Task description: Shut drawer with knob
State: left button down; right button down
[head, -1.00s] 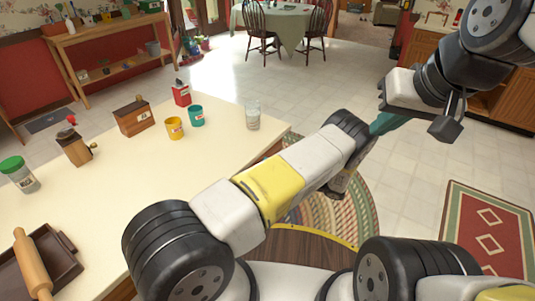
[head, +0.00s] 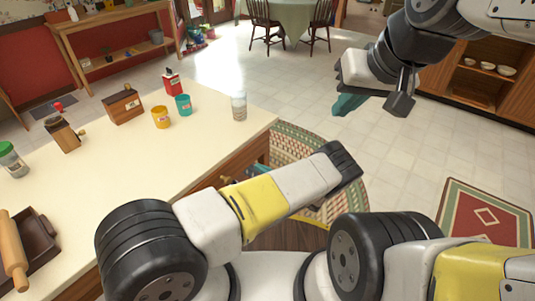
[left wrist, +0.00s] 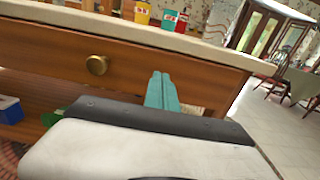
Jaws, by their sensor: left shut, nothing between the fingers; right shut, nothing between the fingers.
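In the left wrist view a wooden drawer front (left wrist: 45,47) with a round brass knob (left wrist: 97,65) sits under the pale counter top (left wrist: 120,24). I cannot tell whether the drawer is fully flush. My left gripper (left wrist: 162,92) has its teal fingers shut and empty, in front of the drawer and to the right of the knob. My right gripper (head: 350,103) is shut and empty, held above the floor well to the right of the counter.
The counter carries a yellow cup (head: 161,117), a teal cup (head: 183,105), a glass jar (head: 239,106), a wooden box (head: 123,106) and a rolling pin (head: 13,252). A blue box (left wrist: 10,110) is below the drawer. Open tiled floor lies to the right.

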aim_at(241, 157)
pick_arm(q)
jog(key=x, duration=0.7)
jog(key=shift+w+a, duration=0.2)
jog(key=shift+a, duration=0.1)
jog(key=shift+x, duration=2.25)
jog(key=shift+w+r, duration=0.15)
